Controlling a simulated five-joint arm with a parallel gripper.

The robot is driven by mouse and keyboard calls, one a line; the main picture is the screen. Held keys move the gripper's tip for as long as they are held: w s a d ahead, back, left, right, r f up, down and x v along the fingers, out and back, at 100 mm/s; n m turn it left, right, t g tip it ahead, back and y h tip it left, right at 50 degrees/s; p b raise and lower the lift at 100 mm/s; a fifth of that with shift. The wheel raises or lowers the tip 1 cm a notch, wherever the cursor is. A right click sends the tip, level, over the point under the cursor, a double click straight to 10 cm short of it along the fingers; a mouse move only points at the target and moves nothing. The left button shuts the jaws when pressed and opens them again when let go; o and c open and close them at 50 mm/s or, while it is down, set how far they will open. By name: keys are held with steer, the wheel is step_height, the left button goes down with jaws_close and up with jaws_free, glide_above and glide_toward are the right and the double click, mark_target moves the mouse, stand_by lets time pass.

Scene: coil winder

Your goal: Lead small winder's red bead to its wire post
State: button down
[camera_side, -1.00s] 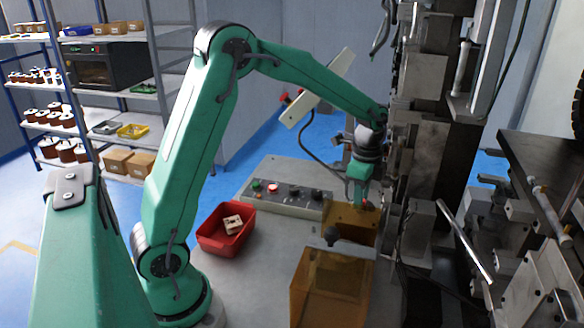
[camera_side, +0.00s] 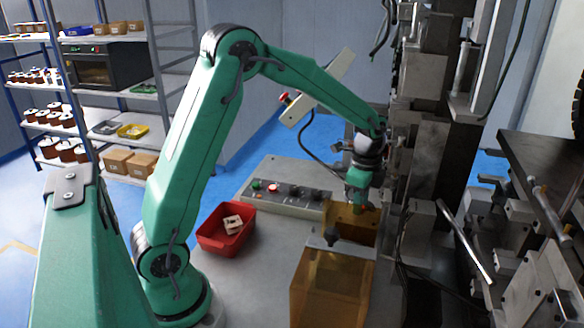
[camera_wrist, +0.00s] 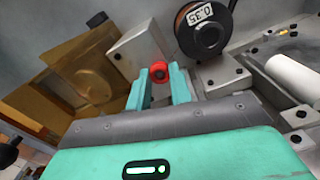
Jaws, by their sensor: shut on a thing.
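The red bead (camera_wrist: 162,66) sits between the tips of my gripper (camera_wrist: 160,74) in the wrist view, and the teal jaws are shut on it. In the side view my gripper (camera_side: 358,206) points down at the amber housing (camera_side: 343,222) beside the tall machine; the bead is too hidden to make out there. A dark spool (camera_wrist: 207,26) labelled 0.35 stands just beyond and right of the bead in the wrist view. A grey metal block (camera_wrist: 139,47) is close at the bead's left. I cannot tell which part is the wire post.
A larger amber cover (camera_side: 330,285) stands in front of the housing. A button panel (camera_side: 287,192) and a red bin (camera_side: 227,230) with a pale part lie to the left. The tall machine (camera_side: 430,150) rises close on the right. A white roller (camera_wrist: 292,76) shows at the wrist view's right.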

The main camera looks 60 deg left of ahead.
steer(key=shift+f, duration=0.1)
steer(key=c, duration=1.2)
jaws_free()
steer(key=shift+r, duration=3.9)
